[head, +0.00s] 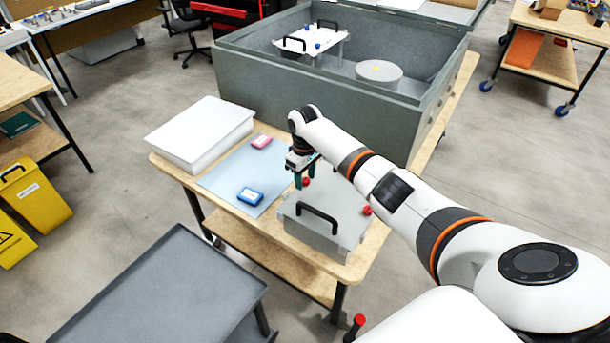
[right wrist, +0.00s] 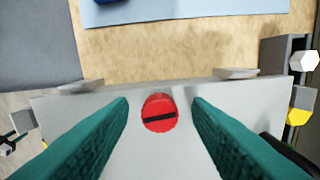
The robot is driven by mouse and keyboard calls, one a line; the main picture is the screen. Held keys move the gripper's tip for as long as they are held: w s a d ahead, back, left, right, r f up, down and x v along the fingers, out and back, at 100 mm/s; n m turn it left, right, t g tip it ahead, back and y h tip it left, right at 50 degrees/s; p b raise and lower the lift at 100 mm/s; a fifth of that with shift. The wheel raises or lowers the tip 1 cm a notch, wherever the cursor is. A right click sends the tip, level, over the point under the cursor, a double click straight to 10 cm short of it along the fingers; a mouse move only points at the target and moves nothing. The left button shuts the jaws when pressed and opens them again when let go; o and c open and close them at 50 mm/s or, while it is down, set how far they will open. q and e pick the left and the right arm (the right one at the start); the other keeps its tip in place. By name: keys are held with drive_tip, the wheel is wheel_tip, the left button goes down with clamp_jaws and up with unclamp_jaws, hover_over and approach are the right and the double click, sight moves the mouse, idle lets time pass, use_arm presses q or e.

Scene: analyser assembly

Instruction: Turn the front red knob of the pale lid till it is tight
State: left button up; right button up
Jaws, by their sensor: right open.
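The pale grey lid (head: 290,215) with a black handle (head: 318,222) lies at the near right corner of the wooden table. My right gripper (head: 303,174) points down over the left-edge knob. In the right wrist view, a round red knob (right wrist: 160,112) with a dark slot lies between the green fingertips (right wrist: 160,105). The fingers are open, with a gap on both sides of the knob. My left gripper is not in view.
A white case (head: 200,130) lies beyond. A large grey tank (head: 300,105) stands behind, and a grey tray table (head: 160,290) stands in front.

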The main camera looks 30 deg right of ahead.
clamp_jaws()
drive_tip(key=shift+a+r+m+p, duration=0.1)
drive_tip(key=shift+r+m+p, duration=0.25)
drive_tip(key=shift+p, duration=0.55)
drive_tip(key=shift+f+m, duration=0.1)
drive_tip(key=shift+m, duration=0.25)
drive_tip(key=shift+f, duration=0.15)
unclamp_jaws()
